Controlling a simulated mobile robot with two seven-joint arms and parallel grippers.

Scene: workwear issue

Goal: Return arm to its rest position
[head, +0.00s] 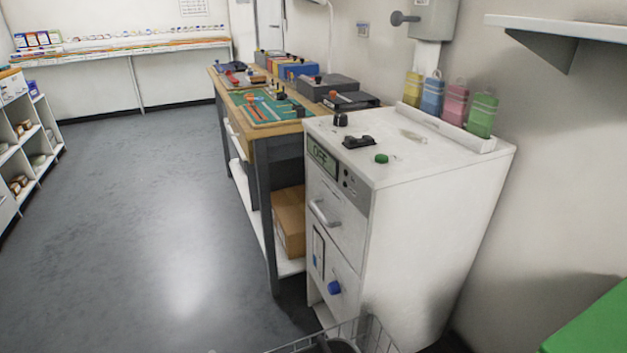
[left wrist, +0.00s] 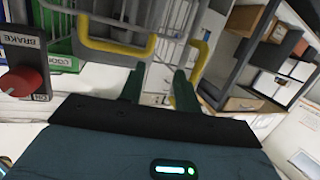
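My left gripper (left wrist: 159,86) shows in the left wrist view with its two dark green fingers spread apart and nothing visible between them. Beyond the fingertips are grey wire bars with yellow sleeved parts (left wrist: 112,48); I cannot tell whether the fingers touch them. Neither arm nor gripper shows in the head view. My right gripper is in no view.
A white cabinet (head: 440,190) stands close ahead on the right, with a wire basket (head: 368,333) at its foot. A workbench (head: 262,150) stands behind it. The grey floor (head: 150,220) on the left is clear. A red knob (left wrist: 20,82) sits on a BRAKE box in the left wrist view.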

